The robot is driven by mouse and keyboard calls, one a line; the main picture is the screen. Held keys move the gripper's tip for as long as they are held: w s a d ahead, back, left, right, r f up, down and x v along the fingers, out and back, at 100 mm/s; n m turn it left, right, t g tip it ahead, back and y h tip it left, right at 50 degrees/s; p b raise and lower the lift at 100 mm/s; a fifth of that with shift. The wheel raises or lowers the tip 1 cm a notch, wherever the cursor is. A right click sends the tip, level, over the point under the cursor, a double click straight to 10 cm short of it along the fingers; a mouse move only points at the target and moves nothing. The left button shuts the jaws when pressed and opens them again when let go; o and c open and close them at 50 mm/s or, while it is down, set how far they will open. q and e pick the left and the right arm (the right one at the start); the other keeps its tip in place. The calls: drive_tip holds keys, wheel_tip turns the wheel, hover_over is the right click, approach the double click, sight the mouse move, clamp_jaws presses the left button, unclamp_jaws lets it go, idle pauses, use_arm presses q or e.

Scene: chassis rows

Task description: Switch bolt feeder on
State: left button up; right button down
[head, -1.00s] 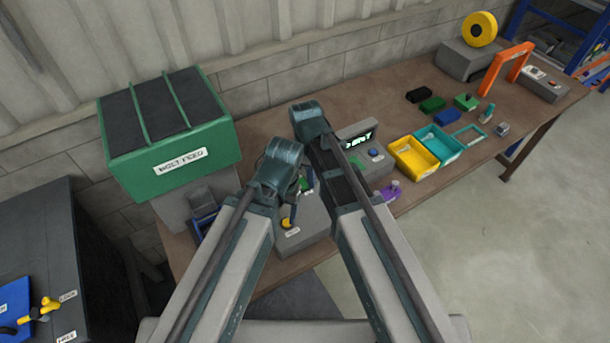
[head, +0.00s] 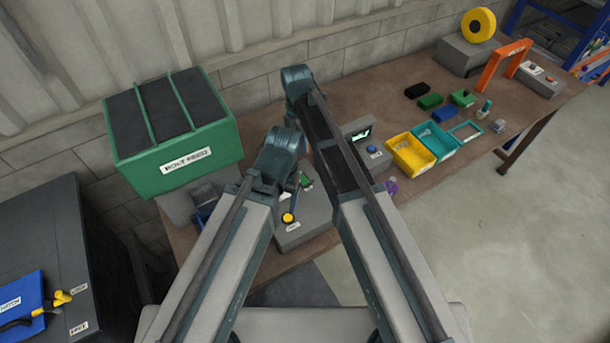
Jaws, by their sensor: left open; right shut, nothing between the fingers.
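The bolt feeder (head: 172,135) is a green hopper with dark top panels and a white label, at the back left of the bench. A grey control box (head: 310,228) stands in front of it to the right. It carries a round yellow button (head: 288,218) above a small label and a green control (head: 307,181), partly hidden by my arm. My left gripper (head: 294,186) points down over this box, above the yellow button, mostly hidden behind its own arm; its contact with the box cannot be told. My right gripper is hidden behind the arms.
A box with a lit green display (head: 361,134) and a blue button (head: 373,150) stands right of my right arm. Yellow (head: 411,165) and teal (head: 452,154) bins are farther right. A dark cabinet (head: 40,220) stands at the left. The floor at right is clear.

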sight(306, 182)
use_arm(q)
drive_tip(key=shift+f, duration=0.1)
use_arm(e)
drive_tip(key=shift+f, duration=0.15)
use_arm(q)
wheel_tip(306, 182, down, 14)
drive_tip(key=b, duration=1.4)
use_arm(e)
drive_tip(key=f, duration=0.4)
drive_tip(key=s+f, duration=0.1)
drive_tip(key=f, duration=0.8)
drive_tip(key=shift+s+d+f, duration=0.25)
drive_tip(key=shift+d+f, duration=0.1)
drive_tip(key=shift+d, duration=0.05)
drive_tip(key=shift+s+d+f, duration=0.1)
drive_tip(key=shift+s+f, duration=0.1)
drive_tip(key=shift+w, duration=0.15)
drive_tip(key=shift+w+r, duration=0.15)
use_arm(q)
drive_tip(key=shift+r, duration=0.3)
use_arm(e)
drive_tip(key=shift+w+a+r, duration=0.15)
drive_tip(key=shift+w+a, duration=0.3)
drive_tip(key=shift+w, duration=0.05)
